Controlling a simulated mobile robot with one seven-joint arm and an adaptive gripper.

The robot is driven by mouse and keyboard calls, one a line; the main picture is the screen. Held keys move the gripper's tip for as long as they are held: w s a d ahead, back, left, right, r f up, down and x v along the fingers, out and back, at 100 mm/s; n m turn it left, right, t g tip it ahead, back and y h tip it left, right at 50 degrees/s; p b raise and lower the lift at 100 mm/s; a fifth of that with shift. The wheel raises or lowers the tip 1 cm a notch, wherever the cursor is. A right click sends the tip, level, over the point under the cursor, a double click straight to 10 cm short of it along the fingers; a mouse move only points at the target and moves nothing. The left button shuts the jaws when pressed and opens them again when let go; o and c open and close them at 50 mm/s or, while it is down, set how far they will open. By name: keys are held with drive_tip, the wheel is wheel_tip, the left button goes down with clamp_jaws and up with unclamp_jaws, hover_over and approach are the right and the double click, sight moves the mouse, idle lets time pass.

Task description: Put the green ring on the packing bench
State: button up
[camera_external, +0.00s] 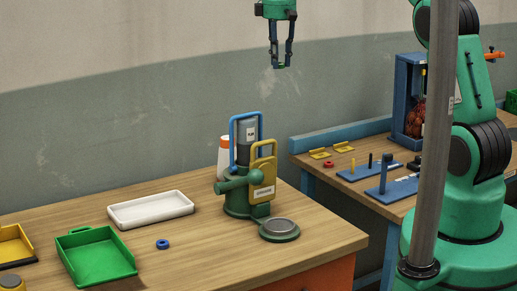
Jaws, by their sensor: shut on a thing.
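My gripper (280,65) is high in front of the grey wall, above and behind the front wooden bench (215,255). It points down and is shut on a small green piece, the green ring (281,66), mostly hidden by the fingertips. The ring is clear of both benches. A second wooden bench (310,160) with a blue frame stands at the right. No label shows which one is the packing bench.
The front bench holds a green tray (97,257), a white tray (150,208), a blue ring (162,244), a green machine (240,200) and a round plate (280,229). The right bench carries peg boards (368,172), a red ring (328,164) and a blue cabinet (408,100). A grey post (435,130) stands in front.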

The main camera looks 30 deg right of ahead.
drive_tip(key=s+a+n, duration=0.3)
drive_tip(key=s+a, duration=0.6)
drive_tip(key=a, duration=0.4)
drive_tip(key=s+a+f+n+b, duration=0.1)
drive_tip(key=s+a+n, duration=0.2)
drive_tip(key=s+a, duration=0.5)
drive_tip(key=s+a+f+n+b, duration=0.1)
drive_tip(key=s+a+n, duration=0.2)
drive_tip(key=s, duration=0.9)
drive_tip(key=s+a+f+n+b, duration=0.1)
drive_tip(key=s+a+f+n, duration=0.15)
drive_tip(key=s+a, duration=0.55)
drive_tip(key=shift+n, duration=0.25)
drive_tip(key=f, duration=0.9)
drive_tip(key=s+d+f, duration=0.1)
drive_tip(key=f, duration=0.8)
drive_tip(key=s+d+f, duration=0.1)
drive_tip(key=f, duration=0.9)
drive_tip(key=shift+s, duration=0.2)
drive_tip(key=shift+r+p, duration=0.1)
drive_tip(key=shift+p, duration=0.7)
drive_tip(key=shift+n+p, duration=0.4)
drive_tip(key=shift+p, duration=0.5)
drive_tip(key=shift+a, duration=0.15)
hover_over(204, 260)
drive_tip(key=shift+f+p, duration=0.3)
drive_tip(key=shift+f, duration=0.55)
